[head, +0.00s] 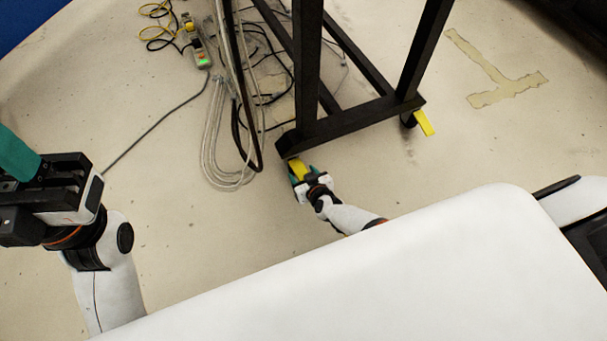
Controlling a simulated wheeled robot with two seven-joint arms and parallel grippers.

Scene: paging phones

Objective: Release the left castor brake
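The left castor brake is a yellow pedal (299,169) low at the left end of the dark frame's foot bar (345,127). My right gripper (301,173) is down at this pedal, with its teal fingertips apart on either side of it. Whether the fingers touch the pedal is too small to tell. The castor itself is mostly hidden under the bar. My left gripper (18,158) is large at the left edge, far from the frame. Its teal finger is partly cut off, so its opening does not show.
A second yellow pedal (425,122) sticks out at the bar's right end. Looped cables (228,165) lie and hang left of the frame, with a power strip (197,45) on the floor. Worn tape (503,88) marks the floor at right.

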